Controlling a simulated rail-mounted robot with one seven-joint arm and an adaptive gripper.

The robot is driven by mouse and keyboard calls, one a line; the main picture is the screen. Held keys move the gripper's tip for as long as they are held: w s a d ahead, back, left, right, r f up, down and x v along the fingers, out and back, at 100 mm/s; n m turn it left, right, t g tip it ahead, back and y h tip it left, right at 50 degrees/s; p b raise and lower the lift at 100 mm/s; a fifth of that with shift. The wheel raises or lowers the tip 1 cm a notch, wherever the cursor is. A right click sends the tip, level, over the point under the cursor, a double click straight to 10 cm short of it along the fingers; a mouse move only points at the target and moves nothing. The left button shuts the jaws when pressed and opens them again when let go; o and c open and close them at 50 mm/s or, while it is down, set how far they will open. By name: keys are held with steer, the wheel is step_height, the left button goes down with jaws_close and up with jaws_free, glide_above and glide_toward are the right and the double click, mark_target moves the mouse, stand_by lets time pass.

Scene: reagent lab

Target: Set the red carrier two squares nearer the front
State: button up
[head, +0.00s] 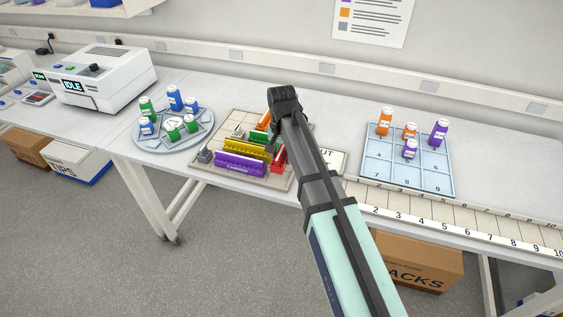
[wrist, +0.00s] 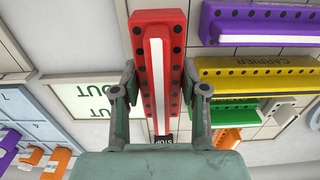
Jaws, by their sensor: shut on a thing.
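The red carrier (head: 279,160) is a long bar with dark dots and a pale strip. It lies front to back near the right side of the beige gridded board (head: 238,120). In the wrist view my gripper (wrist: 160,82) has one finger on each long side of the red carrier (wrist: 147,45) and is shut on it. In the head view my arm hides the gripper's fingers and part of the carrier. A dark block marked STOP (wrist: 160,139) shows at the carrier's lower end in the wrist view. I cannot tell whether the carrier touches the board.
Purple (head: 240,165), yellow (head: 247,151), green (head: 250,139) and orange (head: 264,121) carriers lie left of the red one. A grey block (head: 205,156) sits at the board's left. The OUT plate (head: 333,160), a blue numbered tray (head: 400,178) and a round rack (head: 150,146) flank the board.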

mark_target(281, 149)
steer(key=shift+f+p, duration=0.45)
steer(key=shift+f, duration=1.45)
steer(key=shift+f, duration=0.15)
steer(key=o, duration=1.2)
step_height(281, 149, up, 12)
steer(key=b, duration=0.2)
steer(key=shift+r+b, duration=0.2)
steer(key=shift+b, duration=0.2)
